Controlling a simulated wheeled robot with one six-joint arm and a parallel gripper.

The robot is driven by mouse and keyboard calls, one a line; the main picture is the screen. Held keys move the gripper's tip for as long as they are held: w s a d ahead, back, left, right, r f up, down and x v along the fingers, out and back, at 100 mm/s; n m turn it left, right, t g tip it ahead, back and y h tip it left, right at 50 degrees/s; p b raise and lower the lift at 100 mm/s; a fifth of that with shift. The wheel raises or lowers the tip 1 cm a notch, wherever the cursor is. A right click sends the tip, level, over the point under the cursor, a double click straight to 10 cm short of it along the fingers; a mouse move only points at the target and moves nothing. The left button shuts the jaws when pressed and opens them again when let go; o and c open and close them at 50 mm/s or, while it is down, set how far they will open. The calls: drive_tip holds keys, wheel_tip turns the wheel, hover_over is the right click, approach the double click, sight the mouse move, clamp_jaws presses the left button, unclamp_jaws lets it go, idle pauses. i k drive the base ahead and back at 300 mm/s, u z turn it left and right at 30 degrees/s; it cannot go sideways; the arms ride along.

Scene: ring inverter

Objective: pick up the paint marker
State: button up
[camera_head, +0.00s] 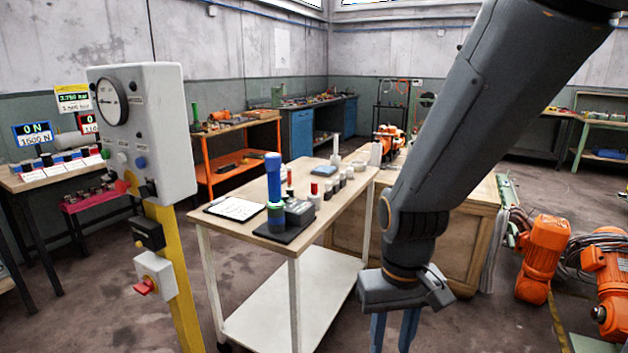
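I cannot pick out the paint marker for certain. A slim upright piece with a red part (289,178) stands on the wood-topped trolley (345,192), behind a blue upright tool, but it is too small to identify. My gripper (394,334) hangs pointing down at the bottom of the picture, to the right of the trolley and nearer to me. Its two blue fingers are apart with nothing seen between them. Their tips are cut off by the lower edge.
The trolley holds a clipboard (234,208), the blue upright tool (273,180) on a dark base and several small cylinders. A control box (150,130) on a yellow post stands at left. A wooden crate (465,245) is behind my arm. Orange motors (543,258) lie at right.

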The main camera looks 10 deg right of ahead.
sight(289, 186)
drive_tip(key=z, duration=1.35)
drive_tip(key=i, duration=2.85)
drive_tip(key=u, duration=2.9)
